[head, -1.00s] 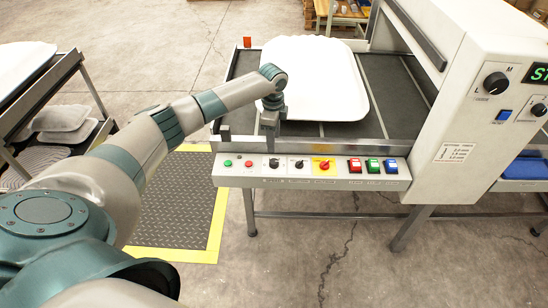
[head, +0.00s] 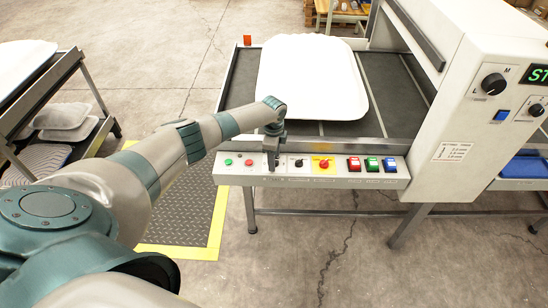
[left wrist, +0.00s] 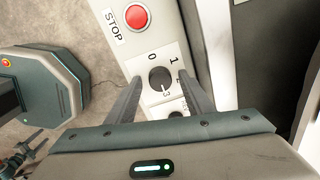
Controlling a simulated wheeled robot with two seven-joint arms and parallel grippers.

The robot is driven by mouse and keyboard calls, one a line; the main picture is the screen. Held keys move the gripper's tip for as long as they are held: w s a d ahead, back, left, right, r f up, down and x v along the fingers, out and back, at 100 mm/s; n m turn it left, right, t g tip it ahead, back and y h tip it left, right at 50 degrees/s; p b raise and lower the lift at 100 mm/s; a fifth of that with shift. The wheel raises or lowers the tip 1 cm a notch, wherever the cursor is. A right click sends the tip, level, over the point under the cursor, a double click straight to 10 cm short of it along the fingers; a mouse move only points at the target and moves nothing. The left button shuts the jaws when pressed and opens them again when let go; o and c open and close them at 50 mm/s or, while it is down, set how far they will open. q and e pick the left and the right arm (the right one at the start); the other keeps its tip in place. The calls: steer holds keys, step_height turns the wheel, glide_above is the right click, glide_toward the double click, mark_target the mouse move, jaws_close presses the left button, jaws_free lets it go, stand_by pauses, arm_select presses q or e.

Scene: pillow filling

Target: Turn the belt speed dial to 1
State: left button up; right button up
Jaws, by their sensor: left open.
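The black belt speed dial (left wrist: 160,77) is a round knob on the white panel in the left wrist view, with 0, 1 and 3 printed around it. A pale mark on its lower edge seems to point toward the 3. My left gripper (left wrist: 157,88) is open, with one finger on each side of the dial; I cannot tell whether they touch it. In the head view my left gripper (head: 271,165) reaches down over the panel's front and hides the dial.
The control panel (head: 330,182) also carries a second black knob (head: 299,162), a red knob on yellow (head: 323,163) and several coloured switches. A red STOP button (left wrist: 136,16) is close to the dial. A white pillow (head: 315,75) lies on the belt behind.

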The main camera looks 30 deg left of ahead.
arm_select(q)
steer(key=c, duration=1)
steer(key=shift+c, duration=0.2)
